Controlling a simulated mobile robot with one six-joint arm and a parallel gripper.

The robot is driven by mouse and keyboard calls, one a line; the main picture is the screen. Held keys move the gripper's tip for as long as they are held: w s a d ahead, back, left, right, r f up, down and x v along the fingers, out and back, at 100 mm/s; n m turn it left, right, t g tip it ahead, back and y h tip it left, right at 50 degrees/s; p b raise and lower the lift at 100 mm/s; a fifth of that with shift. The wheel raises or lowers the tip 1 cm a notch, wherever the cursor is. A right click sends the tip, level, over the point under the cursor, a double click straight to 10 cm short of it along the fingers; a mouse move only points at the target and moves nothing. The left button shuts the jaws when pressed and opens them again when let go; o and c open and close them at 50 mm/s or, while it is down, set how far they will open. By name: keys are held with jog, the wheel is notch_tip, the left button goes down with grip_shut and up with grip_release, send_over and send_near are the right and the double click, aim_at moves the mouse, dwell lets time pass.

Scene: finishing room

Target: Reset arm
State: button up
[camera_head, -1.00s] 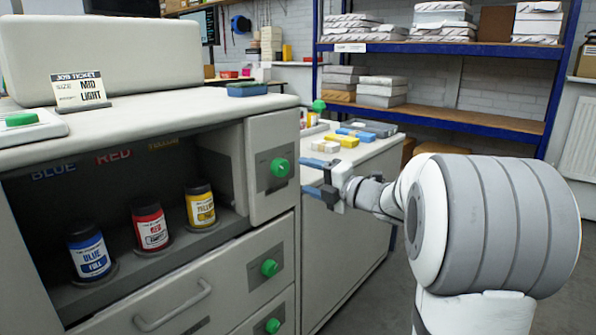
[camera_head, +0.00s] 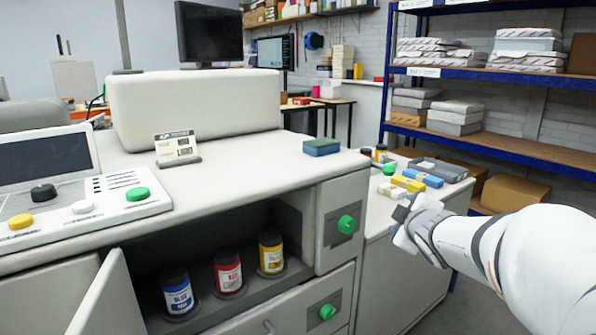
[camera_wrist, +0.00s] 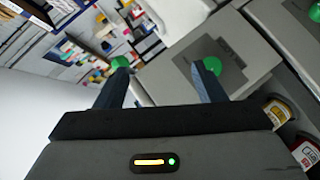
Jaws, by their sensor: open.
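My gripper (camera_head: 405,222) is in front of the side table at the right of the machine in the head view. In the wrist view its two fingers (camera_wrist: 160,88) stand apart with nothing between them. My arm reaches in from the right edge of the head view. A green knob (camera_head: 347,224) on the machine's front panel is left of the gripper; a green knob also shows beyond the right finger in the wrist view (camera_wrist: 212,64). The fingertips are partly hidden in the head view.
Blue (camera_head: 178,292), red (camera_head: 228,271) and yellow (camera_head: 271,252) bottles stand in the machine's open bay. A job ticket (camera_head: 177,147) and a blue-green sponge block (camera_head: 321,146) are on its top. The side table (camera_head: 452,203) holds several small items. A blue-framed shelf (camera_head: 490,77) stands behind.

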jog(key=s+a+r+m+g+p, duration=0.1)
jog(key=s+a+m+g+p, duration=0.2)
jog(key=s, duration=0.6)
jog(key=s+a+r+m+g+p, duration=0.1)
jog(key=s+a+m+g+p, duration=0.2)
jog(key=s+p, duration=0.4)
jog(key=s+a+r+m+g+y+p, duration=0.1)
jog(key=s+a+m+g+p, duration=0.2)
jog(key=s, duration=0.7)
jog(key=m+g+p, duration=0.2)
jog(key=shift+s+m+g, duration=0.3)
jog(key=shift+s, duration=0.05)
